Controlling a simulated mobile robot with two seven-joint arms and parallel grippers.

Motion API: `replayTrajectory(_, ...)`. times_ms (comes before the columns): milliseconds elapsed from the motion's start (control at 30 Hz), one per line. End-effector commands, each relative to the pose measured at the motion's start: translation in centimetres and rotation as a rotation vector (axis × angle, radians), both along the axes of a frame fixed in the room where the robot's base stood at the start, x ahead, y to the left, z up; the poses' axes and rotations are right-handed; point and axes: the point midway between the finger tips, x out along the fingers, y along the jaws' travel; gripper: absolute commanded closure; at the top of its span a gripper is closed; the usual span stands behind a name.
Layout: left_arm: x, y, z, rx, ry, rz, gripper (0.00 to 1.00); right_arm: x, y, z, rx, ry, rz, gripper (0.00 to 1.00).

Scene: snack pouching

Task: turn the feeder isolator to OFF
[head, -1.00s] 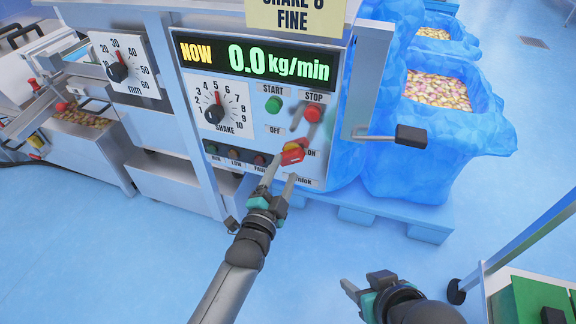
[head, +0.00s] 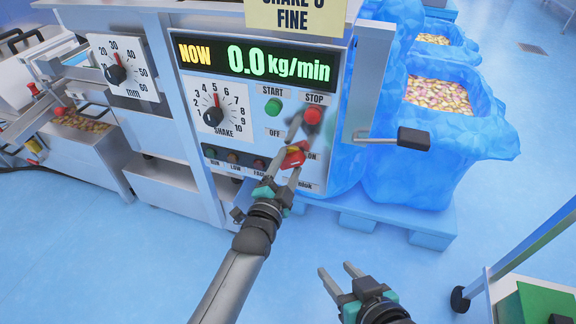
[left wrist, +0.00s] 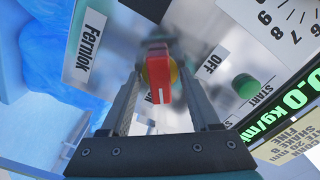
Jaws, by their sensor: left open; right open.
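The feeder isolator has a red handle (head: 293,158) on a yellow base, low on the control panel between the OFF label (head: 274,134) and the partly covered ON label (head: 313,155). My left gripper (head: 284,170) is open, with its fingers reaching to the handle. In the left wrist view, the handle (left wrist: 160,82) lies between the two fingers, its white mark toward the gripper's palm; gaps show on both sides. The OFF label (left wrist: 209,64) is to the handle's right there. Which setting the handle points to is hard to tell. My right gripper (head: 338,270) is open and empty above the floor.
The green START button (head: 273,106) and red STOP button (head: 313,115) are above the isolator. The SHAKE dial (head: 213,115) is to the left. A black-ended bar (head: 412,138) juts out at the right. Blue-lined bins (head: 425,160) stand behind it.

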Motion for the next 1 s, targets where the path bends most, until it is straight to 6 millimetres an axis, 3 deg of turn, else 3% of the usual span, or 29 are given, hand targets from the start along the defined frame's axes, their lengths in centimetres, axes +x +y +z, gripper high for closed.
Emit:
replayTrajectory(67,-0.01,-0.02,0.0,0.0,0.0,0.0,0.41,-0.01,0.0,-0.02,0.0,0.001,0.0,0.5)
replayTrajectory(600,-0.03,-0.01,-0.01,0.0,0.0,0.0,1.0,-0.01,-0.04,-0.03,-0.001,0.002,-0.001,0.5)
replayTrajectory(1000,-0.04,-0.01,0.0,-0.012,0.004,0.0,1.0,-0.16,-0.1,-0.11,-0.006,0.013,0.0,0.5)
